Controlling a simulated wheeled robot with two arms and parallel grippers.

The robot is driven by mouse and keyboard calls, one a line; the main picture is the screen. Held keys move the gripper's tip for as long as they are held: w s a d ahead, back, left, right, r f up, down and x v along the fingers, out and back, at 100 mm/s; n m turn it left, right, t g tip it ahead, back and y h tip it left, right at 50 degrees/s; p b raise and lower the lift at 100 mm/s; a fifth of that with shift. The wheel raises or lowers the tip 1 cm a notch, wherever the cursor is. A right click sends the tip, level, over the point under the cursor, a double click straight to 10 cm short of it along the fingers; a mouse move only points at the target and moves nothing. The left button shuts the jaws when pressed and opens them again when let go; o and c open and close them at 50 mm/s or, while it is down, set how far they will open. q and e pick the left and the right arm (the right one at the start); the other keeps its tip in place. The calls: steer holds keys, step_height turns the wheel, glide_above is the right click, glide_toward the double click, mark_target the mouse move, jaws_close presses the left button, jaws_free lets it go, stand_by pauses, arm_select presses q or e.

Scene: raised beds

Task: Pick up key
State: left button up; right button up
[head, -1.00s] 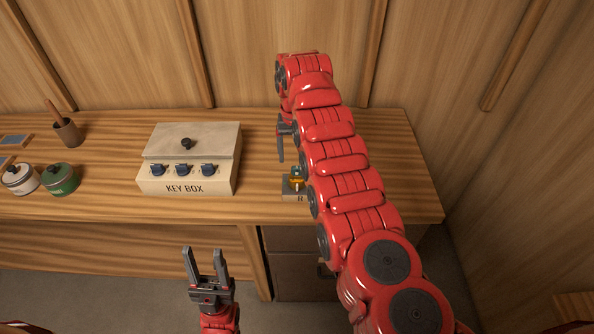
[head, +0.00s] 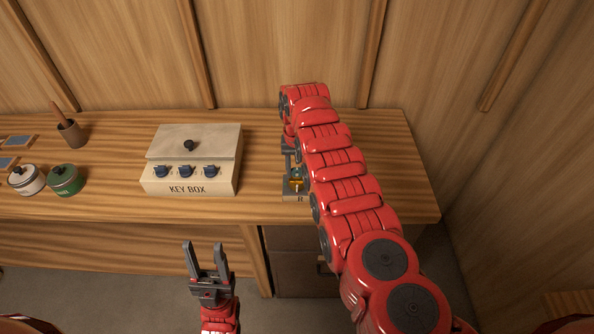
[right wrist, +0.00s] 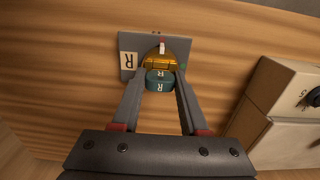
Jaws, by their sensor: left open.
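A key with a teal head marked R (right wrist: 160,80) stands at a gold lock body (right wrist: 159,62) on a small grey plate marked R (right wrist: 128,62). In the head view the plate (head: 291,197) lies near the bench's front edge, right of the key box, with the gold part (head: 296,183) showing. My right gripper (right wrist: 161,76) reaches down with one finger on each side of the key head. The fingers are very close to its sides; whether they press on it cannot be told. My left gripper (head: 205,245) is open and empty in front of the bench.
A cream key box (head: 190,160) with several dark knobs stands left of my right gripper. The wooden wall closes off the back and right.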

jaws_close()
steer(key=shift+r, duration=0.15)
